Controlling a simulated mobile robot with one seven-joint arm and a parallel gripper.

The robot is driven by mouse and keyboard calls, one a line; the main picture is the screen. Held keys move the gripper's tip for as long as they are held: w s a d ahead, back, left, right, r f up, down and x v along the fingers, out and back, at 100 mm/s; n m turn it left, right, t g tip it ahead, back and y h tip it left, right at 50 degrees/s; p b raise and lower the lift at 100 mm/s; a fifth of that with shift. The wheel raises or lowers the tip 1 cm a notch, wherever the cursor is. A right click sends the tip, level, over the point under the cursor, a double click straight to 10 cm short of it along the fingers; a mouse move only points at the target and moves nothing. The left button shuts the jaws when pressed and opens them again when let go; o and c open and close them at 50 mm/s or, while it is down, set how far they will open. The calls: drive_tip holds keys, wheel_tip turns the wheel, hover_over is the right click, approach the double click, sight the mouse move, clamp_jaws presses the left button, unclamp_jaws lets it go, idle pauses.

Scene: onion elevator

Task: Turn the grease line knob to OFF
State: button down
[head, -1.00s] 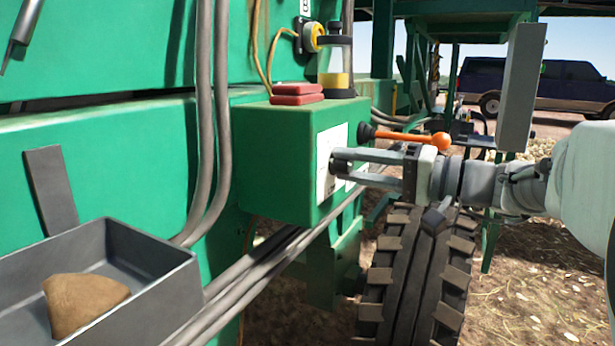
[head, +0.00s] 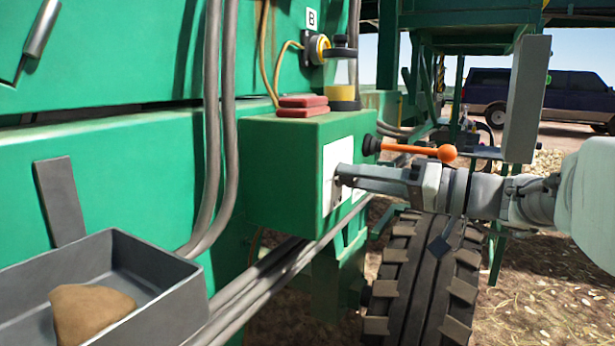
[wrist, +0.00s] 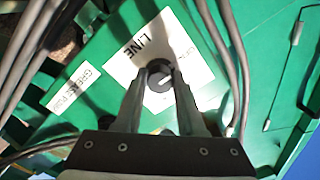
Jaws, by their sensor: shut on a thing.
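The grease line knob is a small dark round knob (wrist: 157,82) with a pale mark, on a white plate with the word LINE (wrist: 126,48) in the wrist view. My gripper (wrist: 159,72) has one finger on each side of it and is shut on it. In the head view my gripper (head: 340,177) reaches from the right to the white plate (head: 340,160) on the side of a green box (head: 275,165), and the knob is hidden behind the fingers. I cannot read the OFF mark or the knob's setting.
An orange-handled lever (head: 420,149) is just above my gripper. Red blocks (head: 303,105) lie on the box. Grey pipes (head: 225,130) run beside it. A grey tray (head: 160,262) holds a brown lump (head: 88,312). A tyre (head: 425,270) stands below my arm.

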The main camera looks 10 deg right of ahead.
drive_tip(key=c, duration=0.5)
unclamp_jaws()
drive_tip(key=shift+s+d, duration=0.1)
drive_tip(key=shift+d, duration=0.05)
drive_tip(key=p+v, duration=0.3)
drive_tip(key=v, duration=1.4)
